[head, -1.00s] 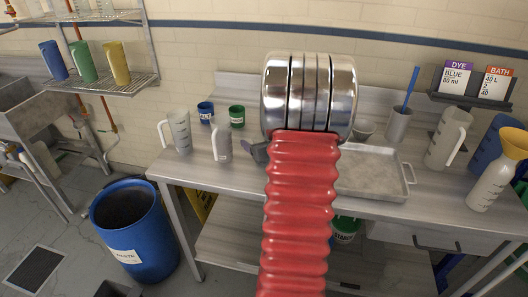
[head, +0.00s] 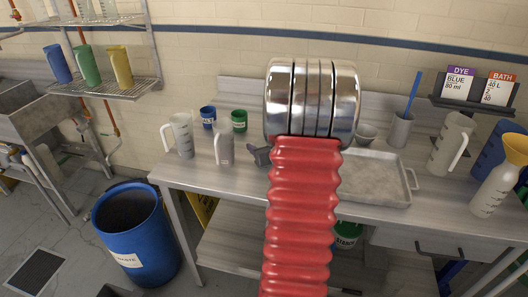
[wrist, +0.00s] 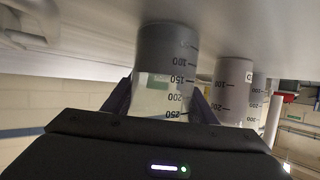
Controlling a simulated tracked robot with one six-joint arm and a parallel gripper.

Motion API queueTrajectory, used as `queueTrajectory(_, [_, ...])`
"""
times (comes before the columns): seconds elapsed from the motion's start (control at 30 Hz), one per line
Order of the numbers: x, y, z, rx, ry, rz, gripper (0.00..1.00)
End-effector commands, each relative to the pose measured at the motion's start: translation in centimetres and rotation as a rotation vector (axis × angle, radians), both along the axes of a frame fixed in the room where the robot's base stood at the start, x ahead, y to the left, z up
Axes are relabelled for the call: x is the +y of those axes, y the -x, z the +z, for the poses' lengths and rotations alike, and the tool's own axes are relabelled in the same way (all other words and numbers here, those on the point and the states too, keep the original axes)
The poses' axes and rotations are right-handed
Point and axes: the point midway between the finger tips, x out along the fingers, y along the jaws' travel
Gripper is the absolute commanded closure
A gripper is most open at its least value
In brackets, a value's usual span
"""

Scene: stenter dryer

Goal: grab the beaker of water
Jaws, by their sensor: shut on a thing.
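The clear beaker (wrist: 167,55) with dark volume marks fills the middle of the wrist view, which is upside down. Its base end is at the top, by the steel tabletop; I cannot tell whether it touches. The part near the base looks darker, like water, with clear glass beyond it. My gripper (wrist: 160,98) has a dark finger on each side of the beaker and is shut on it. In the head view my red arm hides the beaker, and only a dark bit of my gripper (head: 260,155) shows left of the arm.
Another marked vessel (wrist: 232,90) stands close beside the beaker, right in the wrist view. A blue barrel (head: 140,240) stands on the floor.

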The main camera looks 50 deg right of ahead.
Motion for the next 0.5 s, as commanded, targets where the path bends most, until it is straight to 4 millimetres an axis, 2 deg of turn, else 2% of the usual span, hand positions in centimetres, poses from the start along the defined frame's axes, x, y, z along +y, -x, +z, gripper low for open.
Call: queueTrajectory(0.5, [0.0,0.0,1.4,-0.002,0.001,0.0,0.75])
